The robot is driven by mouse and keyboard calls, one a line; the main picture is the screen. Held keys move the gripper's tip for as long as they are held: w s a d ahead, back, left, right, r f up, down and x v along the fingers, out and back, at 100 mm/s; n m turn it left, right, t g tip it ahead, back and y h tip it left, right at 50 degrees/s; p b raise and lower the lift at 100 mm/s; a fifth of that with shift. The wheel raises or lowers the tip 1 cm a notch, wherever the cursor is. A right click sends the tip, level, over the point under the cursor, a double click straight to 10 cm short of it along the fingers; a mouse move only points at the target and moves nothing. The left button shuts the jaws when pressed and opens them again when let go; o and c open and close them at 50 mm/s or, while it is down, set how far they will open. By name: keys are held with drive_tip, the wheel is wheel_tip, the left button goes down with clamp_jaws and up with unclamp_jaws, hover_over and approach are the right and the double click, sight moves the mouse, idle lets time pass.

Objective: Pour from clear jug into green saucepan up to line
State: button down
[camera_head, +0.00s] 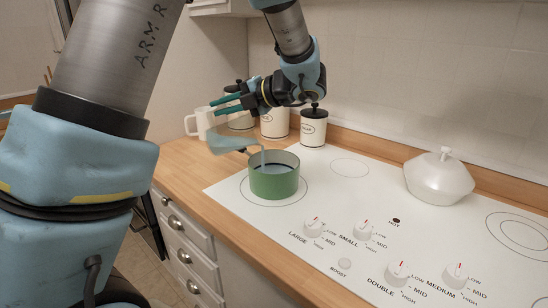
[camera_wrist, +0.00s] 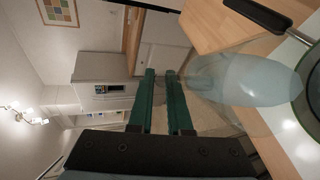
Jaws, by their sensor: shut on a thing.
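The green saucepan (camera_head: 273,181) stands upright on the front left ring of the white cooktop. Some pale liquid shows inside it; I cannot make out a line. The clear jug (camera_head: 231,139) is tilted above the pan's left side with its mouth toward the pan. A pale stream runs from it down into the pan. My gripper (camera_head: 229,103) is shut on the jug, left of and above the pan. In the wrist view the green fingers (camera_wrist: 163,95) reach to the jug (camera_wrist: 245,80), which holds pale liquid. The pan's rim (camera_wrist: 310,95) shows at the right edge there.
A white lidded pot (camera_head: 438,178) is at the right of the cooktop (camera_head: 340,215). Control knobs line its front. The wooden counter's left front is clear.

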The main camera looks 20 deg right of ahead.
drive_tip(key=shift+s+d+r, duration=0.1)
drive_tip(key=shift+d+r, duration=0.15)
drive_tip(key=shift+d, duration=0.15)
idle(0.5)
